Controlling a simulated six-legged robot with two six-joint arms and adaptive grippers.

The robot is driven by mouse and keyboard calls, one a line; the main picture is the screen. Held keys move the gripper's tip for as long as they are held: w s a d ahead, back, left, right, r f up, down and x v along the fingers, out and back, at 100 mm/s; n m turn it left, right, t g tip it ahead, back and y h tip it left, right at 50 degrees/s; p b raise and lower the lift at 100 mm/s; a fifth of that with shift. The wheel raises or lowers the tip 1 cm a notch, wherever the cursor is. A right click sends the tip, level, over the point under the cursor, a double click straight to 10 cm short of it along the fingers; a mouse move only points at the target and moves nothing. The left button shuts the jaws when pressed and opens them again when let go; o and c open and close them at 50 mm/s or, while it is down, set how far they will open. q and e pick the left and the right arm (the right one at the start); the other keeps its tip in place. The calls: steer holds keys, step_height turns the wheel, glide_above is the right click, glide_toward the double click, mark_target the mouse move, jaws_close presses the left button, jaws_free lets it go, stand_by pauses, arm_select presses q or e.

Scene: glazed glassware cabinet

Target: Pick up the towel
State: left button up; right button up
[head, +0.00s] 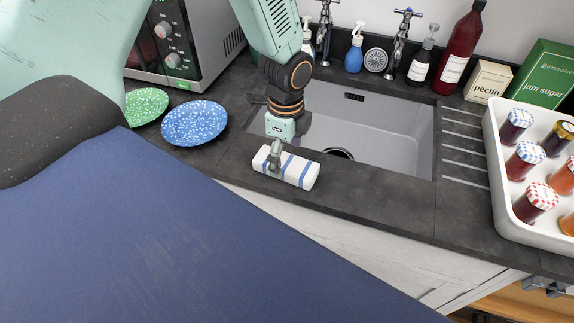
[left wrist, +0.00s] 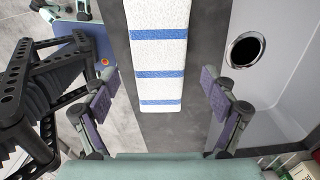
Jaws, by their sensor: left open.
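The towel (head: 304,174) is a folded white bundle with blue stripes. It lies on the dark counter at the sink's front edge. In the left wrist view the towel (left wrist: 160,50) runs lengthwise from the top edge to mid-picture. My left gripper (head: 276,155) points down over the towel's left part in the head view; one finger hides some of it. In the left wrist view my left gripper (left wrist: 158,92) is open, with a finger on each side of the towel and visible gaps. My right gripper is not in view.
The sink (head: 375,130) lies right behind the towel, its drain showing. A blue speckled plate (head: 195,122) and a green one (head: 146,105) are at left by the microwave (head: 185,40). A white tray (head: 493,150) of jars stands at right. Bottles and taps line the back.

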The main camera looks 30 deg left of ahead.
arm_select(q)
step_height(320, 180, down, 3)
steer(key=shift+a+r, duration=0.1)
steer(key=shift+s+d+r, duration=0.1)
steer(key=shift+s+d, duration=0.1)
steer(key=shift+c, duration=0.2)
steer(key=shift+w+a, duration=0.15)
steer(key=c, duration=1.2)
steer(key=shift+c, duration=0.2)
